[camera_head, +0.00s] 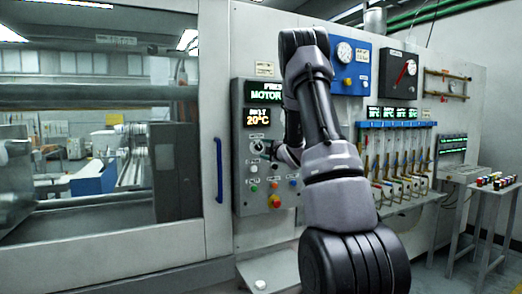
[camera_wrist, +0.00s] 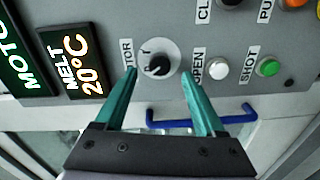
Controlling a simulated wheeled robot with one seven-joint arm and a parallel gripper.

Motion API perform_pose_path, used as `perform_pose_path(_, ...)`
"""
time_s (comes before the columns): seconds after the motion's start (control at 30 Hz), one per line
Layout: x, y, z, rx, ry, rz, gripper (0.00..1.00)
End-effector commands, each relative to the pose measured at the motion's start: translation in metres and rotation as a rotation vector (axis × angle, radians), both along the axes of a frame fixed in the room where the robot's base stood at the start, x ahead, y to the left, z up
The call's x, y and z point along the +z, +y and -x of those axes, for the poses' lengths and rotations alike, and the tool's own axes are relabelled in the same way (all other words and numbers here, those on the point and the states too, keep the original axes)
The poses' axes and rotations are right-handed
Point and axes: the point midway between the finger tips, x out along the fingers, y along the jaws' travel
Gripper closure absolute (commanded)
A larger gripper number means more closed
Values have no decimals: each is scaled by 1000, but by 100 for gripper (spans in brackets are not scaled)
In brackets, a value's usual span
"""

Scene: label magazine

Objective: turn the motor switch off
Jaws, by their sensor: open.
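The motor switch is a round pale dial with a black knob (camera_wrist: 157,64), labelled MOTOR, on the grey control panel (camera_head: 240,185). In the wrist view my gripper (camera_wrist: 159,74) is open, with one teal finger on each side of the dial's lower part. Nothing is held between the fingers. I cannot tell whether the fingertips touch the panel. In the head view the motor switch (camera_head: 256,146) shows just left of my wrist, and my arm covers part of the panel. The letters around the knob are too small to read surely.
The white OPEN button (camera_wrist: 218,71) and green SHOT button (camera_wrist: 268,67) sit close beside the switch. A display (camera_head: 258,117) reads 20°C. A blue handle (camera_head: 219,170) is on the machine door at left. Gauges and a row of tubes stand at right.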

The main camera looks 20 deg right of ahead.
Motion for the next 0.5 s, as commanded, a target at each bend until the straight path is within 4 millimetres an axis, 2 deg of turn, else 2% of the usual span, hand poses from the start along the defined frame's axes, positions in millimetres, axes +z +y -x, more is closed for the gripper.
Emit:
perform_pose_path(0.03, 1, -1, 12, -2, 1, -1, 28)
perform_pose_path(0.2, 1, -2, 43, -1, 1, -1, 28)
perform_pose_path(0.33, 1, -2, 57, 0, 0, 0, 28)
perform_pose_path(0.5, 1, -2, 63, 0, 1, 0, 28)
